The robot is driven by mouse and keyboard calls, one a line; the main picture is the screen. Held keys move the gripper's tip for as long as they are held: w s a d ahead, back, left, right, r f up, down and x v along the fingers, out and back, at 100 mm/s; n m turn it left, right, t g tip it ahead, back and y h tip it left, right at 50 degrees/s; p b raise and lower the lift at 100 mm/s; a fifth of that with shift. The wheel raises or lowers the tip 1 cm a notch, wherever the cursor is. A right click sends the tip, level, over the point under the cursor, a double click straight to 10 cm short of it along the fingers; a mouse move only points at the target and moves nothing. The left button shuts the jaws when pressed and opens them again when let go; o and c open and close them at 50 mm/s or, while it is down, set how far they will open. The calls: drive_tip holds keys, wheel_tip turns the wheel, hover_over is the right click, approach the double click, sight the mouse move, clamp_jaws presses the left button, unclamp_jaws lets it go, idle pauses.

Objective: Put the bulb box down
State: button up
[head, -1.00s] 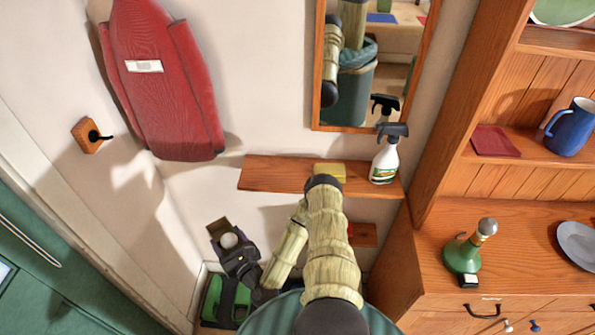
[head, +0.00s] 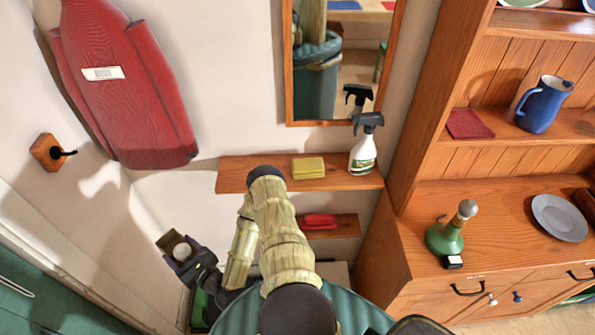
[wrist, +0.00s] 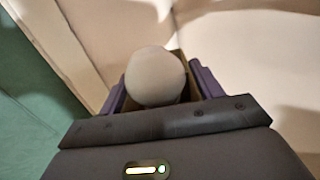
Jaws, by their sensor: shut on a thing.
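The bulb box (head: 168,242) is a small open brown box with a round white bulb (head: 181,252) showing in it. My gripper (head: 186,261) is shut on the box at the lower left of the head view and holds it up in front of the pale wall. In the wrist view the bulb (wrist: 155,75) fills the middle and hides most of the box (wrist: 180,62). My gripper's two purple-grey fingers (wrist: 160,85) stand on either side of the box. What lies directly under the box is partly hidden by my arm.
An upper wooden shelf (head: 232,175) holds a yellow sponge (head: 309,168) and a spray bottle (head: 363,150). A lower shelf (head: 345,226) holds a red object (head: 319,221). A dresser (head: 410,235) stands at right, with a green bottle (head: 446,238) and grey plate (head: 560,217). A green thing (head: 199,308) sits below my gripper.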

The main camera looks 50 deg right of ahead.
drive_tip(key=s+d+r+p, duration=0.6)
drive_tip(key=s+d+r, duration=0.1)
drive_tip(key=r, duration=0.3)
drive_tip(key=s+d+r+h+p, duration=0.1)
drive_tip(key=s+d+r+p, duration=0.6)
drive_tip(key=r, duration=0.3)
drive_tip(key=shift+s+d+r+m, duration=0.25)
drive_tip(key=shift+s+d+m, duration=0.15)
drive_tip(key=shift+s+d, duration=0.35)
drive_tip(key=shift+w+d+f+b, duration=0.55)
drive_tip(key=shift+w+d+b, duration=1.6)
drive_tip(key=shift+d, duration=0.3)
drive_tip(key=shift+w+d+f+b, duration=0.5)
drive_tip(key=shift+w+d+b, duration=1.6)
drive_tip(key=shift+d, duration=0.4)
drive_tip(key=shift+w+d+f+b, duration=0.55)
drive_tip(key=shift+w+d+b, duration=1.55)
drive_tip(key=shift+d, duration=0.35)
drive_tip(key=shift+a+f, duration=0.1)
drive_tip(key=shift+f, duration=0.05)
